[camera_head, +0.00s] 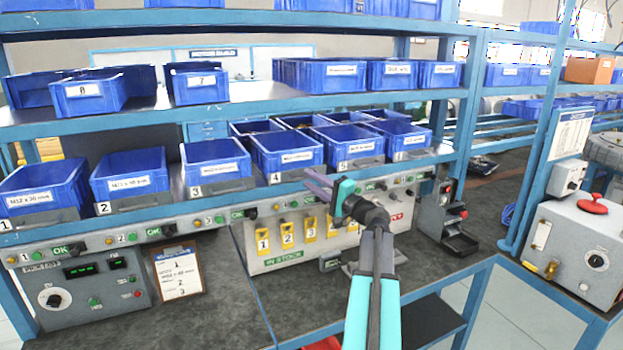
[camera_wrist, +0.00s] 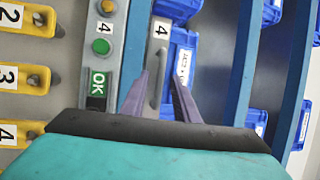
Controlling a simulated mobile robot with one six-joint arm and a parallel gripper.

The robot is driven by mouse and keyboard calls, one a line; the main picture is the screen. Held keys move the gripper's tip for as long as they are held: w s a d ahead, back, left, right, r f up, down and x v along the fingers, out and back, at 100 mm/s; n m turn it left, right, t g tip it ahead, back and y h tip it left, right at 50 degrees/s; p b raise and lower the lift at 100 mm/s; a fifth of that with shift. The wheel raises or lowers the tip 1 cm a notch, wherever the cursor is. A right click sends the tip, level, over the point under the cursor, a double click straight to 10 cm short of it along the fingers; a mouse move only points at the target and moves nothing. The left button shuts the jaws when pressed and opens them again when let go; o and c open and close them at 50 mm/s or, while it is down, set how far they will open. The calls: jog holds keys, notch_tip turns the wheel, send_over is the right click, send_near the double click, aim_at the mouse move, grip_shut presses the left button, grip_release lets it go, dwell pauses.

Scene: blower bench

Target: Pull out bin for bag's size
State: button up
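A row of blue bins with numbered grey fronts stands on the middle shelf: bin 1 (camera_head: 45,190), bin 2 (camera_head: 130,177), bin 3 (camera_head: 217,165), bin 4 (camera_head: 288,154), bin 5 (camera_head: 350,145) and one more at the right. My gripper (camera_head: 314,187) is just below and in front of bins 4 and 5. In the wrist view, my gripper (camera_wrist: 158,75) has its two purple fingers apart, in line with the grey handle on the front plate of bin 4 (camera_wrist: 182,62); contact cannot be told. Most bin labels are too small to read. I see no bag.
A rail with green OK lights and buttons (camera_wrist: 102,46) runs under the bins. Yellow numbered hooks (camera_head: 287,233) are below it. A clipboard (camera_head: 179,272) leans beside a grey control box (camera_head: 85,285). More bins (camera_head: 88,92) stand on the shelf above.

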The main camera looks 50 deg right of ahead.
jog(key=shift+w, duration=0.5)
grip_shut()
jog(key=shift+a, duration=0.1)
